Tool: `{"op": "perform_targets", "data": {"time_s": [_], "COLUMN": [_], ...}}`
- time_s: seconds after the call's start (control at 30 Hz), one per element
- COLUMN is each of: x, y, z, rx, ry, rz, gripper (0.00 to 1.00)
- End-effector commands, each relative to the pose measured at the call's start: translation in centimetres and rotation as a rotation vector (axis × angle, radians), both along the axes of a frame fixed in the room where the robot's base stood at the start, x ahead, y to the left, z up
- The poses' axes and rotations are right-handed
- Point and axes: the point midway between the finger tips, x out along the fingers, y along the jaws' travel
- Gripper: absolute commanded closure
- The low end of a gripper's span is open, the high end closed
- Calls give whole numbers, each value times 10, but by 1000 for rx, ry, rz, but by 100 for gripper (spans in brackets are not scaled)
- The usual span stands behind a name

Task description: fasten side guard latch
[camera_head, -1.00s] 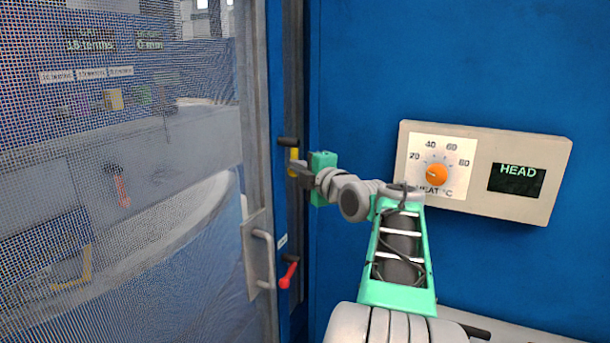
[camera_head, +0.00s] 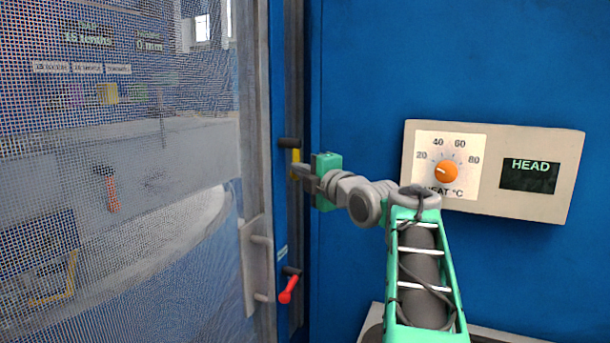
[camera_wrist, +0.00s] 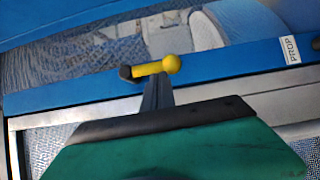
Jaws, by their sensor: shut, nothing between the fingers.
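The side guard is a mesh panel in a grey frame (camera_head: 255,120), standing beside a blue post in the head view. Its latch is a yellow lever (camera_head: 296,157) hanging down from a dark pivot (camera_head: 288,142) on that post. In the wrist view the yellow lever (camera_wrist: 148,69) ends in a round yellow knob (camera_wrist: 171,63). My gripper (camera_head: 297,174) is at the lever's lower part, and its fingers partly hide it in the head view. In the wrist view my gripper (camera_wrist: 156,82) is shut and empty, its tips right at the lever; contact cannot be told.
A red lever (camera_head: 289,289) sits lower on the post, near a label (camera_wrist: 289,51) reading PROP. A grey pull handle (camera_head: 258,265) is on the guard. A control box (camera_head: 535,205) with an orange dial hangs on the blue wall to the right of my arm.

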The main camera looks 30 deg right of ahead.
Motion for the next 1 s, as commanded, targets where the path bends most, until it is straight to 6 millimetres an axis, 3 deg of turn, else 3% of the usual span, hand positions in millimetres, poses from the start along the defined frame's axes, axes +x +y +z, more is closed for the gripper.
{"op": "perform_targets", "data": {"time_s": [0.13, 0.3, 0.5, 0.67, 0.77, 0.87, 0.93, 1.0], "x": [-16, -67, -108, -117, -110, -88, -75, -75], "y": [27, 20, 16, 19, 26, 50, 80, 115], "z": [-10, -2, 0, 1, -6, -38, -81, -133], "rx": [-8, -5, -4, -2, 57, 267, 489, 712], "ry": [-9, -6, -5, -4, 25, 136, 274, 432], "rz": [9, -4, -9, -3, 0, -7, -41, -114], "gripper": [100, 100, 100, 100, 100, 100, 100, 100]}}
